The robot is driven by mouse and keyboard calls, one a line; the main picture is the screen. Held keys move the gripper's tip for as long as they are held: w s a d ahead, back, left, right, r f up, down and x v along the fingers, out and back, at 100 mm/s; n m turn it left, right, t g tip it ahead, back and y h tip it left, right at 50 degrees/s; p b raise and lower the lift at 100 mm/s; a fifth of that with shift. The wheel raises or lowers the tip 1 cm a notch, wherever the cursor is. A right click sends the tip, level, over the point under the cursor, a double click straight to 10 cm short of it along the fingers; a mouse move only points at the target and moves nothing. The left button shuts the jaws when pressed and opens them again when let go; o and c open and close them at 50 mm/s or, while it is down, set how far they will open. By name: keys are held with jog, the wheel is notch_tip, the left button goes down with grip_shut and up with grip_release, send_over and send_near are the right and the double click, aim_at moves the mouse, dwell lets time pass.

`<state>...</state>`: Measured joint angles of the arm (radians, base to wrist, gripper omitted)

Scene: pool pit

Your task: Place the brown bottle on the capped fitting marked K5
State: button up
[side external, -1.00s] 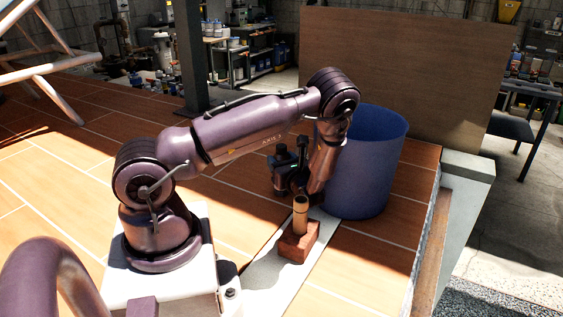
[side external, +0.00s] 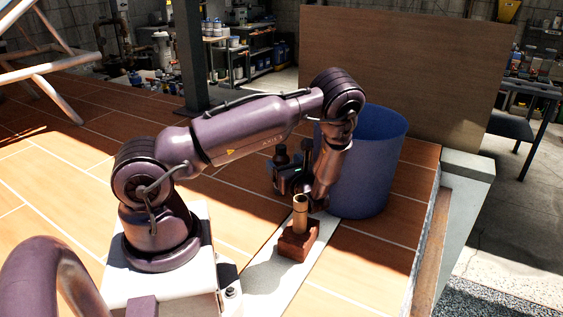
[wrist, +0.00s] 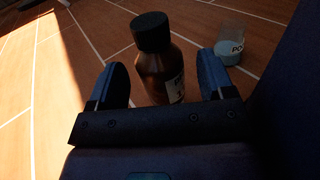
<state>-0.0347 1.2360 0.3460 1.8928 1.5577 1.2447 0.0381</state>
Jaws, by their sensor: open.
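The brown bottle (wrist: 162,72) stands in the wrist view with a black cap and a white label. My gripper (wrist: 162,85) is open, with one dark finger on each side of the bottle's body. No K5 mark is readable in either view, so I cannot tell which thing is the capped fitting.
A tan upright tube (side external: 299,208) stands on a red-brown block (side external: 298,241) near my gripper. A blue bin (side external: 372,165) is close behind the wrist. A small labelled container (wrist: 230,48) stands right of the bottle.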

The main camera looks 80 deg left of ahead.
notch_tip(320, 180, up, 7)
jog(key=d, duration=0.1)
jog(key=s+d+r+n+t+h, duration=0.4)
jog(key=d+r+n+h, duration=0.4)
jog(key=d, duration=0.6)
jog(key=s+d+r+n+t+h, duration=0.4)
jog(key=d+r+n+h, duration=0.4)
jog(key=d+r, duration=0.4)
jog(key=shift+s+d+h, duration=0.55)
jog(key=shift+d+h, duration=0.35)
jog(key=shift+d, duration=0.05)
